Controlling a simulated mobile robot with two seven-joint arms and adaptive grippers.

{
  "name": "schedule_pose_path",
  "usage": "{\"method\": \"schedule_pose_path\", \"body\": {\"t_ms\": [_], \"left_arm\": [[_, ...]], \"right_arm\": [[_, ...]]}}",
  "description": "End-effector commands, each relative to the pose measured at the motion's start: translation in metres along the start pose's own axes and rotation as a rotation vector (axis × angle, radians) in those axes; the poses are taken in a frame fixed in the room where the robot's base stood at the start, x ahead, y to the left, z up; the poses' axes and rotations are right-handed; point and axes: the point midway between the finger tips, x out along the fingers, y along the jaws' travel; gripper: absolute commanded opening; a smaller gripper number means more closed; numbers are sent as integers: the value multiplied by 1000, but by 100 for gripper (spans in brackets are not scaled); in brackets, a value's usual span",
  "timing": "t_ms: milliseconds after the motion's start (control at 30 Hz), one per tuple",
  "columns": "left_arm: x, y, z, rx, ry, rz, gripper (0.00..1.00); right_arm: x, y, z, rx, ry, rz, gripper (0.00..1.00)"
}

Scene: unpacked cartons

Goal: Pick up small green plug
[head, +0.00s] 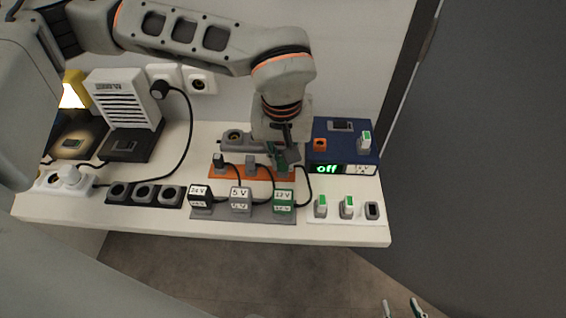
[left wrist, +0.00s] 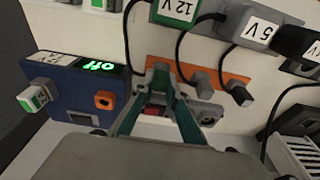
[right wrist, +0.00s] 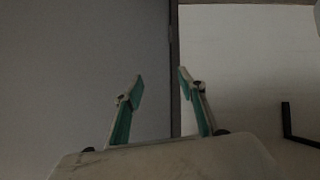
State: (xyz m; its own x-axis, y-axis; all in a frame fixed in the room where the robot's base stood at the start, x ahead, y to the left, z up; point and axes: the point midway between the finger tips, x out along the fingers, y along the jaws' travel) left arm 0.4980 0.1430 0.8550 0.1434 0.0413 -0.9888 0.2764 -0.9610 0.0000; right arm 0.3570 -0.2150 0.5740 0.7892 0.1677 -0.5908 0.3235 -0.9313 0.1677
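The small green plug (left wrist: 161,70) is at the end of the orange strip (left wrist: 228,78) nearest the blue box and is mostly hidden between my fingertips. My left gripper (head: 281,160) reaches down over the right end of the strip. In the left wrist view its fingertips (left wrist: 162,80) are close together around the plug. Whether the plug still sits in its socket is hidden. A grey plug (head: 250,160) and a black plug (head: 218,159) stand beside it in the strip. My right gripper (head: 403,309) is open and empty, away from the table.
Adapters marked 24 V (head: 200,194), 5 V (head: 240,199) and 12 V (head: 283,200) stand in front, with loose black cables. A blue box (head: 345,148) reading "off" is to the right. White-green switches (head: 347,206) line the front right edge. A grey socket strip (head: 232,141) lies behind.

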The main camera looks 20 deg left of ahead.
Motion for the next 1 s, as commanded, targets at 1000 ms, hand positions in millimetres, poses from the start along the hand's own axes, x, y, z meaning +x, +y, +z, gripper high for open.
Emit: {"method": "schedule_pose_path", "body": {"t_ms": [1000], "left_arm": [[-126, 0, -20, -3, 10, 4, 0]], "right_arm": [[-6, 3, -19, 14, 22, -1, 40]]}}
